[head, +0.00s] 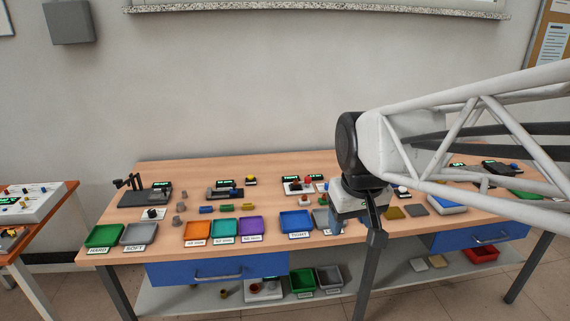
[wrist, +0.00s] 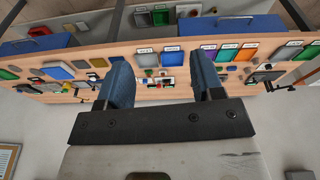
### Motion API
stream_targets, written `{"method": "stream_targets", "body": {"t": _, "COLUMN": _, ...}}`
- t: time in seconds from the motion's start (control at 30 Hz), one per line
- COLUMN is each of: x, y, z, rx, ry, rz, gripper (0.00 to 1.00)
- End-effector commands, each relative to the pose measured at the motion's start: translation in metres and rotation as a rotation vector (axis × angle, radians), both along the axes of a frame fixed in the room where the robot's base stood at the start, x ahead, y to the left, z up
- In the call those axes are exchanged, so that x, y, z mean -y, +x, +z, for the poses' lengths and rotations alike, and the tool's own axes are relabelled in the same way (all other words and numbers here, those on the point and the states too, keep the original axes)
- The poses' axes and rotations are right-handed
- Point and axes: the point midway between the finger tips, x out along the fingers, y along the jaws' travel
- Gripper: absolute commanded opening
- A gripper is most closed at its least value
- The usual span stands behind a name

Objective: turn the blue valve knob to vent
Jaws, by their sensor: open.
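My gripper (head: 374,222) hangs over the front right half of the wooden bench, in front of the blue tray's right side, with clear space below it. In the wrist view its two blue fingers (wrist: 160,78) are spread wide with nothing between them. I cannot pick out the blue valve knob for sure. My gripper and arm hide part of the bench's right half.
The wooden bench (head: 170,228) carries a blue tray (head: 296,221), orange tray (head: 197,230), purple tray (head: 254,226) and green tray (head: 104,235) along its front. A dark device (head: 146,195) with a lever stands back left. A white control box (head: 30,203) sits on a separate left table.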

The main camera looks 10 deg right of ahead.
Motion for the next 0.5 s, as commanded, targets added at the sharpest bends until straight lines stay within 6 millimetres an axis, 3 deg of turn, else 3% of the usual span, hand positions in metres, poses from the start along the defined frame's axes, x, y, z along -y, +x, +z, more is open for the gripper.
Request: {"method": "stream_targets", "body": {"t": 0.5, "x": 0.015, "y": 0.119, "z": 0.018, "rx": -0.037, "ry": -0.022, "rz": 0.111, "gripper": 0.61}}
